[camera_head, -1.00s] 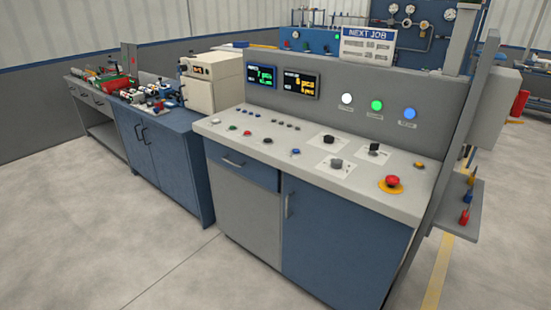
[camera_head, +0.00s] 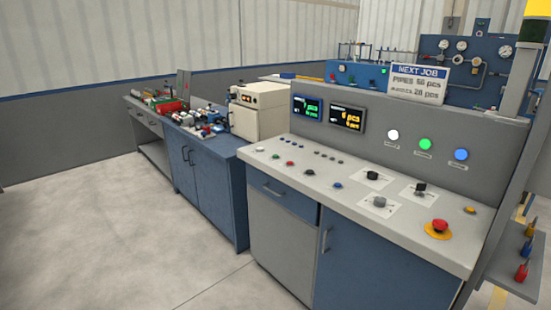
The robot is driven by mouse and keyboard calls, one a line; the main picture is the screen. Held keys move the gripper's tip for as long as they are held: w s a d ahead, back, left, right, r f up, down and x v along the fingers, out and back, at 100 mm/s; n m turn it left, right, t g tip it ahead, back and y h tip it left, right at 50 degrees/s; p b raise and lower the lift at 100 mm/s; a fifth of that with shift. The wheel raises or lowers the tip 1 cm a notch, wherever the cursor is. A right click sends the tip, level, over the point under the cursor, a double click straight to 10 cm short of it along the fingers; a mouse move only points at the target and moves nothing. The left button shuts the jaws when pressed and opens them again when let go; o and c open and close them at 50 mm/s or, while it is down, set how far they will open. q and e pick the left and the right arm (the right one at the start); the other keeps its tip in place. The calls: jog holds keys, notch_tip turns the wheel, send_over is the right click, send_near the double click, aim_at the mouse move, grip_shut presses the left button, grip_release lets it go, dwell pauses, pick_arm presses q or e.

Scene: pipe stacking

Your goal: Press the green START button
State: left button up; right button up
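The control console's pale sloping desk (camera_head: 330,205) stands at the right of the head view. A row of small push buttons runs along its left front part. A small dark green button (camera_head: 275,156) sits in that row, between a white button (camera_head: 260,149) and a red button (camera_head: 290,163); its label is too small to read. A larger lit green lamp (camera_head: 425,144) is on the upright panel, between a white lamp (camera_head: 393,135) and a blue lamp (camera_head: 461,154). Neither of my grippers is in view.
A red mushroom button (camera_head: 439,225) on a yellow base is at the desk's right end. Black selector knobs (camera_head: 372,175) are left of it. A blue cabinet (camera_head: 208,175) with parts on top stands left of the console. The floor (camera_head: 90,230) in front is clear.

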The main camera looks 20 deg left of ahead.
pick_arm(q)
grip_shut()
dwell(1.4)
